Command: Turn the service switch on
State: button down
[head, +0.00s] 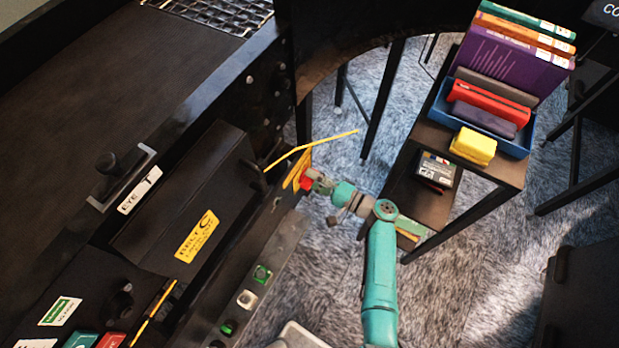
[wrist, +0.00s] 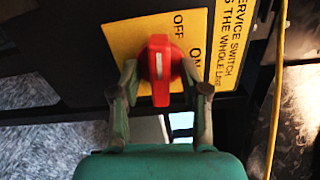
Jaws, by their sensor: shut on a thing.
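The service switch is a red knob (wrist: 160,90) with a white line on a yellow plate (wrist: 124,40). In the wrist view the knob and its line stand upright in the picture. The words OFF and ON are printed up and to the right of it; I cannot tell which one the line marks. My gripper (wrist: 158,74) is shut on the knob, one finger on each side. In the head view the red knob (head: 306,182) shows at the end of the dark machine, with my gripper (head: 318,184) up against it.
A yellow cord (head: 310,146) stretches above the switch; it also runs down the right of the wrist view (wrist: 278,90). A row of push buttons (head: 247,298) lies below on the machine's side. A shelf (head: 505,170) with a blue tray (head: 533,146) stands at right.

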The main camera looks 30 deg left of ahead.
jog(key=m, duration=0.4)
jog(key=shift+a+r+m, duration=0.2)
jog(key=shift+a+m, duration=0.1)
jog(key=shift+a, duration=0.05)
jog(key=m, duration=1.3)
jog(key=shift+r, duration=0.1)
jog(key=c, duration=1)
grip_release()
jog(key=shift+c, duration=0.2)
jog(key=shift+a, duration=0.25)
jog(key=shift+w+d, duration=0.1)
jog(key=shift+d, duration=0.25)
